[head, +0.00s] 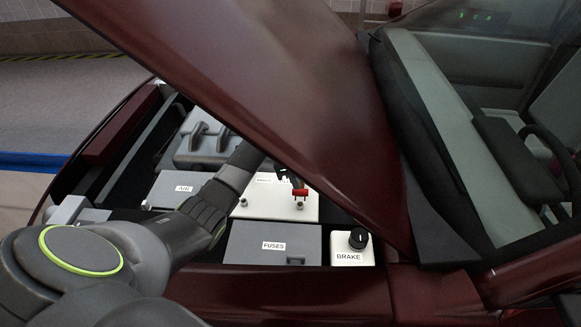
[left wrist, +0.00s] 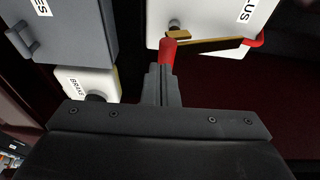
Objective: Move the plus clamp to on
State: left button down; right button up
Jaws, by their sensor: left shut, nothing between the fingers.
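The red plus clamp (head: 300,192) is at the battery's right side, by a metal post (head: 300,204). In the left wrist view the clamp's red handle (left wrist: 168,51) and brass part (left wrist: 178,33) are close to the post (left wrist: 174,23); I cannot tell whether it is seated. My left gripper (left wrist: 163,72) is shut and empty, its fingertips right at the red handle; I cannot tell whether they touch. The raised hood partly hides this gripper in the head view. My right gripper is not in view.
The raised dark red hood (head: 250,80) slants close over the battery and my arm. A grey FUSES box (head: 272,235) and a white BRAKE box (head: 351,256) with a black cap stand in front. An AIR box (head: 180,186) is left. A second post (head: 243,201) is on the battery.

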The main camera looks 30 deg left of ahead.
pick_arm(q)
jog(key=shift+w+f, duration=0.15)
jog(key=shift+f, duration=0.3)
jog(key=shift+w+f, duration=0.3)
jog(key=shift+s+d+f, duration=0.1)
jog(key=shift+s+f, duration=0.15)
jog(key=f+t, duration=0.1)
jog(key=s+f+t+p, duration=0.1)
jog(key=s+d+f+y, duration=0.1)
jog(key=f, duration=0.1)
jog(key=shift+s+f+t, duration=0.1)
jog(key=shift+s+t, duration=0.15)
jog(key=shift+t, duration=0.15)
jog(key=shift+d+f, duration=0.1)
jog(key=shift+f, duration=0.3)
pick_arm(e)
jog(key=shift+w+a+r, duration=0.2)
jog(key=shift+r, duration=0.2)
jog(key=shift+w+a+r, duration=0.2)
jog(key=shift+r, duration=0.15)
pick_arm(q)
jog(key=shift+r+p, duration=0.15)
jog(key=shift+p, duration=0.15)
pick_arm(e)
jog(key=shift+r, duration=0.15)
